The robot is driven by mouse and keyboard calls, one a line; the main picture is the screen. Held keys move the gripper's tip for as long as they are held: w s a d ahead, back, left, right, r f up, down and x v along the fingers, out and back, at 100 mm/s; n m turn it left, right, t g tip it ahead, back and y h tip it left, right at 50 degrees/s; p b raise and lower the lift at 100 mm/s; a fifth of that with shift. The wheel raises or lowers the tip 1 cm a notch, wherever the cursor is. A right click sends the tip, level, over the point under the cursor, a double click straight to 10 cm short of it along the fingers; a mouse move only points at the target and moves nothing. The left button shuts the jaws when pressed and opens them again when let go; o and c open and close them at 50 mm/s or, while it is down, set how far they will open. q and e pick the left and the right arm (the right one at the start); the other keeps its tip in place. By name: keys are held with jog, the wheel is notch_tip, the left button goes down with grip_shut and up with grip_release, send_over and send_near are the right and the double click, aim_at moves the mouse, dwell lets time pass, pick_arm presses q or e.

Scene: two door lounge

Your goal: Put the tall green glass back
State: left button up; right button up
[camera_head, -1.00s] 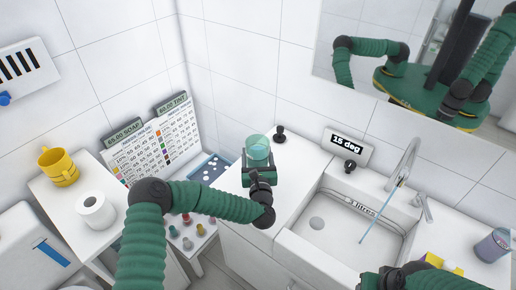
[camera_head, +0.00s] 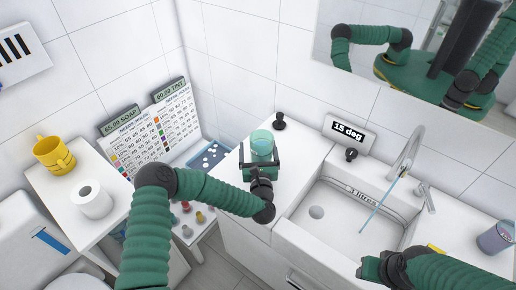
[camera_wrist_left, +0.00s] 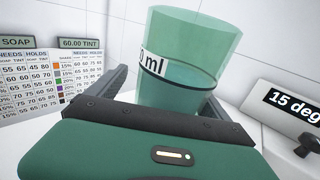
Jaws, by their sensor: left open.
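The tall green glass (camera_head: 262,145) stands upright on the white counter left of the sink. It is see-through green with a white band ending in "0 ml", which shows in the left wrist view (camera_wrist_left: 180,65). My left gripper (camera_head: 261,158) is open, with its fingers to either side of the glass; I cannot tell whether they touch it. The gripper body hides the glass's base in the left wrist view. My right gripper (camera_head: 371,268) is over the front edge of the sink, and its fingers are too unclear to judge.
The white sink (camera_head: 325,222) with a tap (camera_head: 404,160) and thin blue stream lies right of the glass. A black knob (camera_head: 279,121) stands behind the glass. A yellow mug (camera_head: 54,154) and paper roll (camera_head: 92,201) occupy the left shelf.

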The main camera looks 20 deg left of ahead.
pick_arm(q)
jog(key=shift+s+d+r, duration=0.1)
jog(key=shift+s+d, duration=0.1)
jog(key=shift+d, duration=0.05)
pick_arm(e)
jog(key=shift+s+d, duration=0.1)
jog(key=shift+d, duration=0.15)
pick_arm(q)
jog(key=b+v, duration=0.1)
jog(key=v, duration=1)
jog(key=shift+s+a, duration=0.1)
jog(key=shift+s, duration=0.05)
pick_arm(e)
jog(key=shift+a+f, duration=0.2)
jog(key=shift+f, duration=0.25)
pick_arm(q)
jog(key=shift+s, duration=0.2)
pick_arm(e)
jog(key=shift+d, duration=0.1)
